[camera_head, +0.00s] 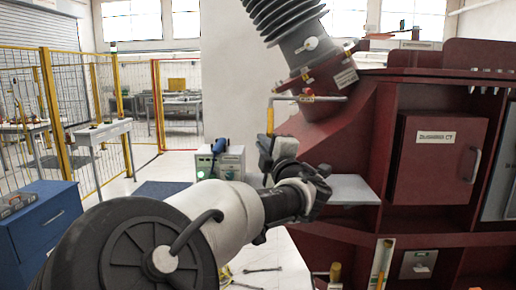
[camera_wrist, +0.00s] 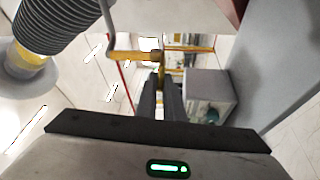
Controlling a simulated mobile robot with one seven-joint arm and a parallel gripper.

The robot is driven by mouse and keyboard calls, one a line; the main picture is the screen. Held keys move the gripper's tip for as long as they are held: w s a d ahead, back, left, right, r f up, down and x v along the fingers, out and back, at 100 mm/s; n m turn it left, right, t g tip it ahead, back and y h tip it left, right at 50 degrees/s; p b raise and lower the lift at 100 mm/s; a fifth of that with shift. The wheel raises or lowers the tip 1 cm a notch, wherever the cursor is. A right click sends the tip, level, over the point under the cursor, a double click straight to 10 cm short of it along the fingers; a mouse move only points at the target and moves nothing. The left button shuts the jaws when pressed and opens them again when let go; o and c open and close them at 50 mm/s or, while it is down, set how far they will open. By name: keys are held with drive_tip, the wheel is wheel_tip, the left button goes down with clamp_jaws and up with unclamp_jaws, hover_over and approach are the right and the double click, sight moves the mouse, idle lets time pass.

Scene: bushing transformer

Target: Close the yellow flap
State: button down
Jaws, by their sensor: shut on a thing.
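The yellow flap (camera_head: 270,119) hangs roughly upright at the left end of a thin pipe (camera_head: 320,98) below the grey bushing. In the wrist view the yellow flap (camera_wrist: 135,56) shows as a short bar at the pipe's end, with a part reaching down to my fingertips. My gripper (camera_head: 268,143) is at the flap's lower end. In the wrist view my gripper's two dark fingers (camera_wrist: 161,84) are close together, shut on the flap's near part. The fingers hide the gripped portion.
The ribbed bushing (camera_head: 285,22) rises above the pipe. The dark red transformer body (camera_head: 440,120) fills the right, with a grey shelf (camera_head: 352,190) beside my arm. A grey box (camera_head: 222,162) stands behind. Open floor and a yellow fence (camera_head: 118,90) lie left.

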drive_tip(key=n+y+b, duration=0.1)
drive_tip(key=d+n+g+y, duration=0.1)
drive_tip(key=y, duration=0.1)
drive_tip(key=d+n+g+y+b, duration=0.1)
drive_tip(key=y, duration=0.1)
drive_tip(key=shift+w+r+b, duration=0.1)
drive_tip(key=shift+r+b, duration=0.05)
drive_tip(key=shift+b, duration=0.2)
drive_tip(key=shift+a+r+n+g+y, duration=0.1)
drive_tip(key=shift+n+g+y, duration=0.2)
drive_tip(key=shift+g, duration=0.1)
drive_tip(key=c, duration=1.9)
unclamp_jaws()
drive_tip(key=shift+w, duration=0.1)
drive_tip(key=shift+f, duration=0.2)
drive_tip(key=v, duration=1.7)
drive_tip(key=shift+s, duration=0.2)
